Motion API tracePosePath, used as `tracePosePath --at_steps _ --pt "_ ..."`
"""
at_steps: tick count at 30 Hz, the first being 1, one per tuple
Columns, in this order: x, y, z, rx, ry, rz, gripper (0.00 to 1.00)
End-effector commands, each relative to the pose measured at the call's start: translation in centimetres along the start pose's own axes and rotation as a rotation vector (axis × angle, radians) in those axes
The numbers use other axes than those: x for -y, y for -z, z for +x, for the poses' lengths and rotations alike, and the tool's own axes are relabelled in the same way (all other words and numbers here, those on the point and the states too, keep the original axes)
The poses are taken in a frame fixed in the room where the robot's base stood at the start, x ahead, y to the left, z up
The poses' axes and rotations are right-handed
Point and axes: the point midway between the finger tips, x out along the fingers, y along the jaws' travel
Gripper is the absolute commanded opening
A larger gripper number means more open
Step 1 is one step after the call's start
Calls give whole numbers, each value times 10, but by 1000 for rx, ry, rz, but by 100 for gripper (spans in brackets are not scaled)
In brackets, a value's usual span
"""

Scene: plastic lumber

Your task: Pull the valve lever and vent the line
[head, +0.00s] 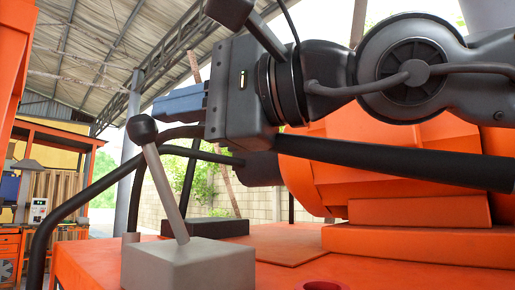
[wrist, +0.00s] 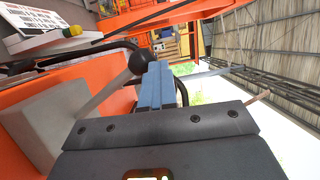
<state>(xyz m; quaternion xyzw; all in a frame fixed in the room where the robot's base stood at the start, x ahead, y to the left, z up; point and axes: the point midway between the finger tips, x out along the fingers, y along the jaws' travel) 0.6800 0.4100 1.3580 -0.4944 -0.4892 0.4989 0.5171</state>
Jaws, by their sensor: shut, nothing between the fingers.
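The valve lever is a grey rod (head: 167,195) with a black ball knob (head: 141,129), standing on a light grey block (head: 188,263) and leaning left at the top in the head view. In the wrist view the knob (wrist: 139,62) is just left of my blue fingers, with the rod (wrist: 105,97) running down to the block (wrist: 38,125). My gripper (head: 158,106) is shut and empty, its fingertips slightly above and right of the knob in the head view. The fingers also show in the wrist view (wrist: 157,72). I cannot tell whether they touch the knob.
The block sits on an orange machine deck (head: 290,275). A black curved rail (head: 75,200) passes behind the lever. A dark block (head: 205,227) stands behind it. A large orange housing (head: 330,165) fills the right. Open space lies left of the knob.

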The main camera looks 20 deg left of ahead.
Motion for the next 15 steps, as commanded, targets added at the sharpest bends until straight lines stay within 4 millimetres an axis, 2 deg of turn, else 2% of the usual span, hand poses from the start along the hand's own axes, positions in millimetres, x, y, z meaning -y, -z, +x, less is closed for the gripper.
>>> tracePosePath --at_steps 4,8,15 --pt "-2 -4 1 9 -4 0 0" --pt "-1 -4 -7 8 -4 1 0" --pt "4 0 -44 1 -2 5 0"
